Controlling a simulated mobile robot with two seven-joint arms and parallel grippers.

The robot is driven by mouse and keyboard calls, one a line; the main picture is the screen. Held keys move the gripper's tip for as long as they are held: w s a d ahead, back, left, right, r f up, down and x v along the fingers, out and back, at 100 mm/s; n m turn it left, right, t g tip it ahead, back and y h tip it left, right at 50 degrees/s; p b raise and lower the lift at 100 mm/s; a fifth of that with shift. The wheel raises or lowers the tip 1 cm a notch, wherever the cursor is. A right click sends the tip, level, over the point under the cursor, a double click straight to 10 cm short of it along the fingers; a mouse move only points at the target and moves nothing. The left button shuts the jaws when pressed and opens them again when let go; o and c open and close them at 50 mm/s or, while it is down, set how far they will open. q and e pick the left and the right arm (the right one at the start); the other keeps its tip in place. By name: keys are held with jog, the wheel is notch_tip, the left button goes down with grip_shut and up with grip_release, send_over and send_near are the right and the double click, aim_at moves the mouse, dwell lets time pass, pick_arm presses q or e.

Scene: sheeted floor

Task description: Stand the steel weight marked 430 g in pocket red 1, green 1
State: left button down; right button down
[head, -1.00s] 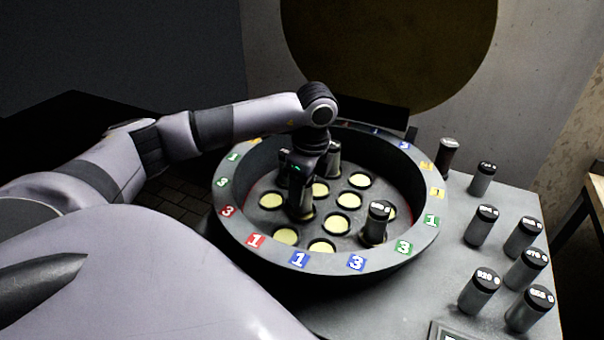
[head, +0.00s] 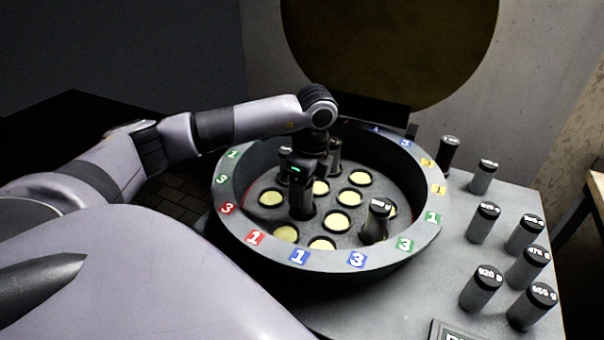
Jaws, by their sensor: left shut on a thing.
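My left gripper (head: 301,208) reaches down into the round grey tub (head: 330,262) and is shut on a weight, mostly hidden by the fingers. Its label cannot be read. It is low over a pocket in the middle-left of the pocket plate; whether it touches the floor of the pocket I cannot tell. The tub's rim carries coloured number tags, among them a red 1 (head: 255,238) at front left and a green 1 (head: 432,217) at right. I cannot make out a weight marked 430 g. My right gripper is out of view.
A steel weight (head: 376,223) stands in a front-right pocket, and another (head: 335,158) behind my gripper. Several labelled weights, one marked 920 g (head: 481,290), stand on the grey table right of the tub. A dark weight (head: 449,154) stands at the back. Several yellow-bottomed pockets (head: 337,220) are empty.

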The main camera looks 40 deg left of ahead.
pick_arm(q)
jog(key=shift+c, duration=2.4)
grip_release()
jog(key=shift+f, duration=0.15)
jog(key=r, duration=0.5)
jog(key=d+r, duration=0.1)
jog(key=r, duration=0.1)
jog(key=shift+w+r, duration=0.15)
